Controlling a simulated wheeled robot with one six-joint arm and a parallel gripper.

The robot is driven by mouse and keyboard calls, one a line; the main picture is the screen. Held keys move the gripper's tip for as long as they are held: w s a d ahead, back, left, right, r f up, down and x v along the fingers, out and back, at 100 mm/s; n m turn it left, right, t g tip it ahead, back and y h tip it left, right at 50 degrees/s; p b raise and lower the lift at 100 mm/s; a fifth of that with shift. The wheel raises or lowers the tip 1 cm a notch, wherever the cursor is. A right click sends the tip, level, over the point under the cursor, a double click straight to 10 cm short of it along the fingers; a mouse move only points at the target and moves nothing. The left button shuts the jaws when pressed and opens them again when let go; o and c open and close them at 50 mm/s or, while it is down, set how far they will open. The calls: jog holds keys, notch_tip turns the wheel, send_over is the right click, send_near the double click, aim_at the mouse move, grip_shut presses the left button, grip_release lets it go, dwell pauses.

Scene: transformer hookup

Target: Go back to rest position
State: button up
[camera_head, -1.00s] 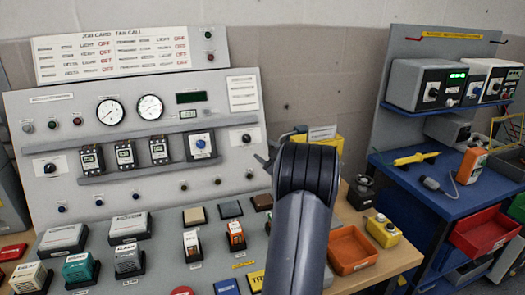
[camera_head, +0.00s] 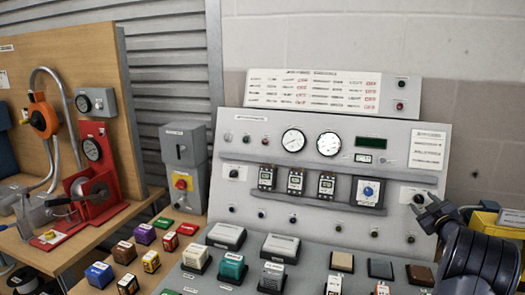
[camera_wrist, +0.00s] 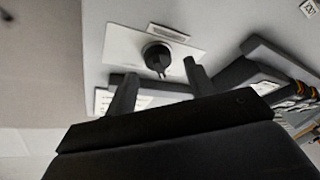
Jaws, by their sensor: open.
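My gripper (camera_head: 428,212) is at the right of the head view, by the right end of the grey control panel (camera_head: 300,222). Its dark fingers are apart and nothing is between them. In the wrist view my gripper (camera_wrist: 159,88) is open, with a black rotary knob (camera_wrist: 157,58) on a white plate just beyond the fingertips. This looks like the panel's right-hand knob (camera_head: 419,197) in the head view. Whether the fingers touch the panel cannot be told. My dark forearm fills the lower right corner.
The panel carries two gauges, a display (camera_head: 370,141) and a shelf of modules (camera_head: 315,200). Several blocks lie on the bench in front. A grey switch box (camera_head: 183,160) and a red crank device (camera_head: 95,170) stand left. A yellow bin (camera_head: 484,221) is partly hidden behind my arm.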

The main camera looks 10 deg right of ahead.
jog(key=shift+w+d, duration=0.1)
jog(key=shift+w, duration=0.55)
